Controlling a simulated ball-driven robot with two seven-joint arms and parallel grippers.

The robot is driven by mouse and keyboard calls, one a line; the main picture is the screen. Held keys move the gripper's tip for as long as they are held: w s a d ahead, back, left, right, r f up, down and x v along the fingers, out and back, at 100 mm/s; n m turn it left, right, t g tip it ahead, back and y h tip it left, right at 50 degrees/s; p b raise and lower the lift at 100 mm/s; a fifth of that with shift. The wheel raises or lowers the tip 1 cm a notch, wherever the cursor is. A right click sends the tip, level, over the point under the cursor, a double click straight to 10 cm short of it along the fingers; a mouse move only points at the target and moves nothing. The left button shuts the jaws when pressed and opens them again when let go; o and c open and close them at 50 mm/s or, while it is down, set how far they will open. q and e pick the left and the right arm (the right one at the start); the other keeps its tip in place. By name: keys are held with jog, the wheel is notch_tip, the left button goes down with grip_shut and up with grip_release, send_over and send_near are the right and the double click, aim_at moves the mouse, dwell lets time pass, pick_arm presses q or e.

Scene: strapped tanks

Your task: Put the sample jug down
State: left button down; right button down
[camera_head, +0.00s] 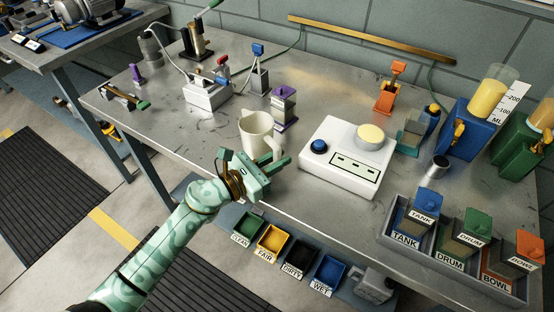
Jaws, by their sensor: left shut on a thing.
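The sample jug (256,127) is a cream, open-topped jug near the middle of the bench's front part. It looks upright, with its handle on the right side. My left gripper (262,166) is at the near side of the jug and is shut on it. The gripper hides the jug's lower part, so I cannot tell whether its base touches the bench. My right gripper is not in view.
A white device (332,182) with a blue button and a pale yellow disc stands right of the jug. A grey rack (440,262) with labelled bins is at the front right. Bare bench (195,130) lies left of the jug.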

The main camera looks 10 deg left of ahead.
pick_arm(q)
jog(key=c, duration=1.4)
grip_release()
jog(key=shift+f, duration=0.15)
jog(key=shift+o, duration=0.2)
jog(key=shift+r, duration=0.3)
jog(key=v, duration=1.2)
jog(key=shift+f, duration=0.1)
